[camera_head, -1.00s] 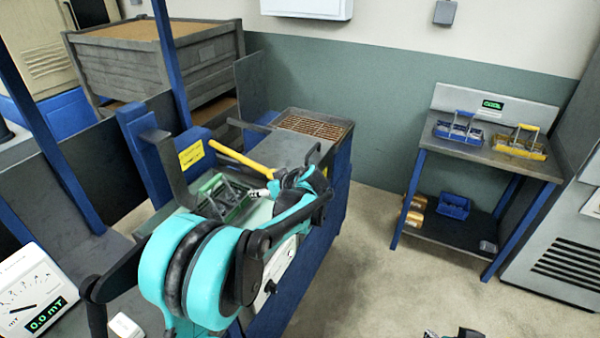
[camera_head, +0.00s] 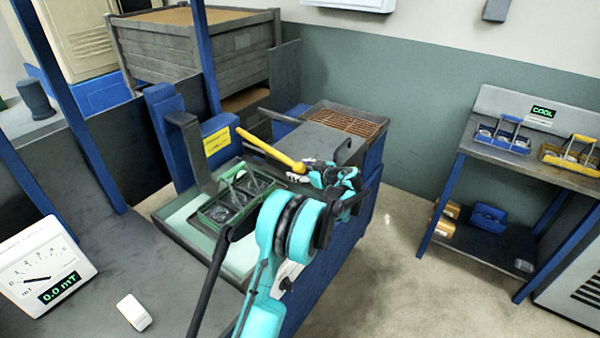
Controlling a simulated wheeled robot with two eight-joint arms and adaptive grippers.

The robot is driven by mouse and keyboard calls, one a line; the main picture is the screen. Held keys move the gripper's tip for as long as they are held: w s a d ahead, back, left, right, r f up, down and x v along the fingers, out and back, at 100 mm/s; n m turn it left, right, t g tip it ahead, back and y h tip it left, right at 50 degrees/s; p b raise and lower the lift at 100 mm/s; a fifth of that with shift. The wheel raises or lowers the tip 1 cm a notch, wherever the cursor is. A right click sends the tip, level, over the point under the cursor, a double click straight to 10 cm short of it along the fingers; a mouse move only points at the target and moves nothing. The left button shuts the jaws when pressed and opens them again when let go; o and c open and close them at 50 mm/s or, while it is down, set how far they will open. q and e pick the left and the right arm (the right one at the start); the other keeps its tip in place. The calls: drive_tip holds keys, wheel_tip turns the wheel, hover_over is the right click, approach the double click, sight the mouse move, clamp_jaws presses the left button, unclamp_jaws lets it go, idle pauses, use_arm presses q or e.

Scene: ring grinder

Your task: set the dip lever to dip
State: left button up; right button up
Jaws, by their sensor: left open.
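The dip lever is a yellow bar (camera_head: 268,149) that slopes down to the right from a blue post (camera_head: 168,130) with a yellow label. My left gripper (camera_head: 304,173) is at the lever's lower right end, with its jaws open. It is close to the tip; I cannot tell whether it touches. A green wire basket with compartments (camera_head: 222,213) sits at the pale tank (camera_head: 177,222) below the lever, under a dark bent arm (camera_head: 190,150). My left arm hides part of the tank's right side. My right gripper is out of view.
A gauge (camera_head: 45,270) reading 0.0 mT and a small white block (camera_head: 133,312) are on the bench at left. A brown grate (camera_head: 344,127) lies behind the gripper. A side table (camera_head: 480,155) holds blue and yellow baskets. The floor between is clear.

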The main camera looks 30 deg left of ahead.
use_arm(q)
drive_tip(key=shift+w+a, duration=0.1)
drive_tip(key=shift+a, duration=0.1)
clamp_jaws()
drive_tip(key=a+r+h+p, duration=0.3)
drive_tip(key=r+h+p, duration=0.1)
drive_tip(key=r+p, duration=0.8)
drive_tip(key=a+r+n+g+h+p, duration=0.1)
drive_tip(key=a+r+h+p, duration=0.2)
drive_tip(key=r+p, duration=0.9)
drive_tip(key=shift+w+a+r+h, duration=0.25)
drive_tip(key=shift+r+h, duration=0.45)
drive_tip(key=shift+r, duration=0.8)
drive_tip(key=shift+c, duration=0.4)
unclamp_jaws()
drive_tip(key=shift+o, duration=0.4)
